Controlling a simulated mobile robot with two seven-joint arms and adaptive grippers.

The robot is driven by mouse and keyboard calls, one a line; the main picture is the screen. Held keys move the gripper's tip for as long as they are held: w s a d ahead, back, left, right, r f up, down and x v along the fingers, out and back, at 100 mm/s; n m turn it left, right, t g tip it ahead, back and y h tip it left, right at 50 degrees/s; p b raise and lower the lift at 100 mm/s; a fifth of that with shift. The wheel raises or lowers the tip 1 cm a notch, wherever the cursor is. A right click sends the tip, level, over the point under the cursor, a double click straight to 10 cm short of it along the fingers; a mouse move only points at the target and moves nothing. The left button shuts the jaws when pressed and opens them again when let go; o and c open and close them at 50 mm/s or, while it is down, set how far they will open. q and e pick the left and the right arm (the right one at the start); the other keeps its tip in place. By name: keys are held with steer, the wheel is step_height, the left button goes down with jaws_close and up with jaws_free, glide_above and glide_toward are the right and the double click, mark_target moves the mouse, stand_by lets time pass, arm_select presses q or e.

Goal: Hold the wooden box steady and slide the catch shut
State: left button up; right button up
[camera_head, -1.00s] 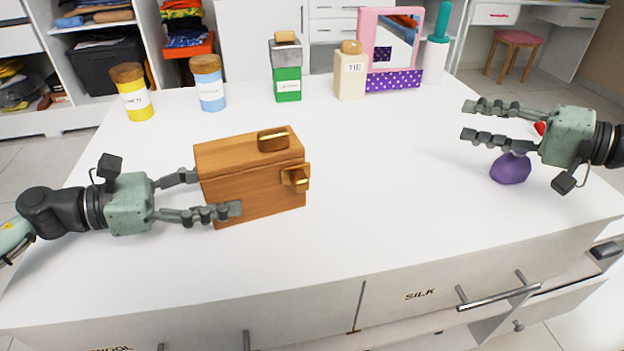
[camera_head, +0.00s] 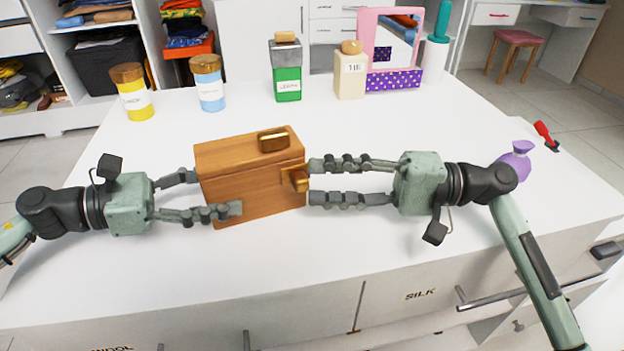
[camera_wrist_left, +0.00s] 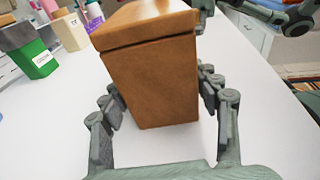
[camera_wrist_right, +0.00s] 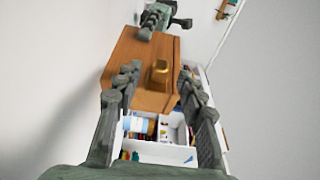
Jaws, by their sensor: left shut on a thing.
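The wooden box (camera_head: 245,172) stands on the white tabletop with its lid down. A brass piece (camera_head: 273,140) sits on its lid. The brass catch (camera_head: 299,180) is on its right end, and it also shows in the right wrist view (camera_wrist_right: 159,72). My left gripper (camera_head: 217,193) is shut on the box's left part, one finger along the front and one behind. My right gripper (camera_head: 309,182) is open, its fingertips at the box's right end on either side of the catch. I cannot tell whether the fingers touch it.
A yellow jar (camera_head: 133,92), a blue jar (camera_head: 208,84), a green bottle (camera_head: 286,72), a cream bottle (camera_head: 350,72) and a pink mirror stand (camera_head: 393,80) line the back. A purple vase (camera_head: 514,160) and a red item (camera_head: 545,134) are at the right.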

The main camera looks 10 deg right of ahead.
mark_target(299, 180)
steer(key=shift+x, duration=1.25)
jaws_close()
